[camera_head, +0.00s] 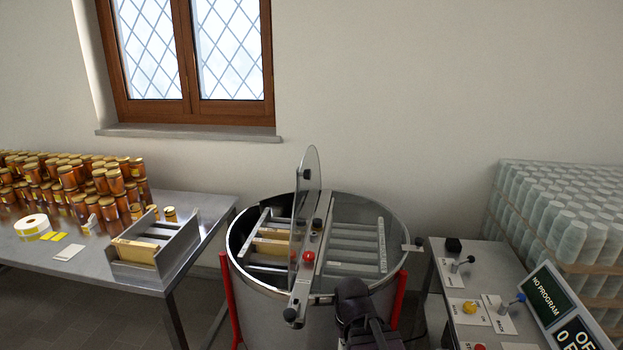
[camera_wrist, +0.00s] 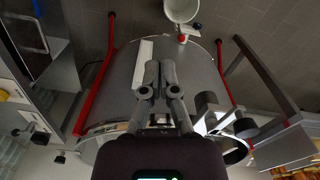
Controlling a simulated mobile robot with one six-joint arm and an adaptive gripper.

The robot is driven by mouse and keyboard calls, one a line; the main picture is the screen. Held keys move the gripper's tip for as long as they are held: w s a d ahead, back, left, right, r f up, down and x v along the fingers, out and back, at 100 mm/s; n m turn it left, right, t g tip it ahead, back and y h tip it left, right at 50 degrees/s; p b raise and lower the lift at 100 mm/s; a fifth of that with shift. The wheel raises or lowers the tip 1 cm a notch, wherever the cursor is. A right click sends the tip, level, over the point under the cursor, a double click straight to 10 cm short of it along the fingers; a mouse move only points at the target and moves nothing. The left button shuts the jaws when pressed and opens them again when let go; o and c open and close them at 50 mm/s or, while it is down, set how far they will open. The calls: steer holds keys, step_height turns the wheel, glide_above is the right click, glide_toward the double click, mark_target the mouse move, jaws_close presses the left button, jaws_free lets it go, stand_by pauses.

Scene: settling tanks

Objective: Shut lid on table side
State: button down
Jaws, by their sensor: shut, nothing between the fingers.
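The steel drum (camera_head: 345,312) stands in the middle of the head view, with a bar across its top. A clear lid (camera_head: 308,215) stands upright along this bar, so the left half, on the side of the jar table (camera_head: 200,210), is open. The right half looks covered by a flat clear pane (camera_head: 352,238). My gripper (camera_head: 352,290) is at the drum's near side, in front of the rim and right of the bar's near end. In the wrist view my gripper (camera_wrist: 159,66) is shut and empty, seen against the drum wall (camera_wrist: 195,75).
A small metal rack (camera_head: 165,262) and many honey jars (camera_head: 70,180) fill the left table. A control table (camera_head: 450,290) with knobs and a screen (camera_head: 555,305) stands close right. Red legs (camera_head: 230,295) flank the drum. A white bucket (camera_wrist: 182,10) shows in the wrist view.

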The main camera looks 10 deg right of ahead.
steer(key=shift+a, duration=0.25)
steer(key=w+a+r+m+t+y+p, duration=0.2)
steer(key=w+r+t+y, duration=0.15)
steer(key=w+r, duration=0.4)
steer(key=w+a+r+m+t+y+p, duration=0.1)
steer(key=w+a+r+t+y+p, duration=0.2)
steer(key=w, duration=0.8)
steer(key=w+d+r+m+t+y+p, duration=0.2)
steer(key=w+d+r+m+t+p, duration=0.2)
steer(key=w+d+r+m+t, duration=0.5)
steer(key=w+d+r, duration=0.4)
steer(key=w+r, duration=0.3)
steer(key=r, duration=0.1)
steer(key=shift+w, duration=0.15)
steer(key=shift+w, duration=0.1)
